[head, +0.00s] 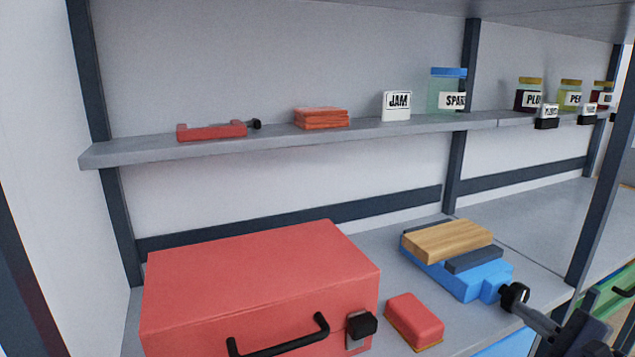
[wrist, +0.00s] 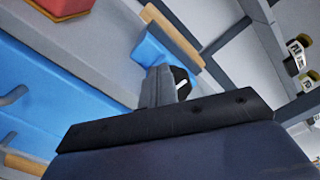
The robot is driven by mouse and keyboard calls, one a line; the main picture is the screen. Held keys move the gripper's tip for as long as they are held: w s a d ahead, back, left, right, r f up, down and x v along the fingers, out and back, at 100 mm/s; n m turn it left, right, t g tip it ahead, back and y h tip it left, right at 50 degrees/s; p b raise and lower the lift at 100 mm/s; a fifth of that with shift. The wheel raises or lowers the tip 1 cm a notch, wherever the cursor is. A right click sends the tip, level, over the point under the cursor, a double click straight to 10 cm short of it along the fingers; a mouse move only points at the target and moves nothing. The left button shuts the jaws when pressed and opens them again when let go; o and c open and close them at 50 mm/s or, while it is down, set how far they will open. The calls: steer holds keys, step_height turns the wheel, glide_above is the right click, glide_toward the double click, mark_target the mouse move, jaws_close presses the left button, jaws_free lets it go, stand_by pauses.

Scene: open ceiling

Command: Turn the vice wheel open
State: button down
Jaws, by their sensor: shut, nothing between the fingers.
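The blue vice (head: 470,280) sits on the grey worktop at the right, with a wooden block (head: 447,240) between its dark jaws. It also shows in the wrist view (wrist: 150,46). Its black wheel (head: 513,296) is on the front right end, facing my gripper (head: 530,314). In the wrist view the wheel (wrist: 182,82) is partly hidden behind my grey fingers (wrist: 158,88). My fingers are together with nothing between them, right at the wheel. I cannot tell whether they touch it.
A red toolbox (head: 260,280) with a black handle stands left on the worktop. A red block (head: 414,320) lies between it and the vice. An upper shelf (head: 270,145) holds jars and small items. A dark upright post (head: 600,170) stands right of the vice.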

steer(key=shift+v, duration=1.9)
steer(key=shift+a, duration=0.1)
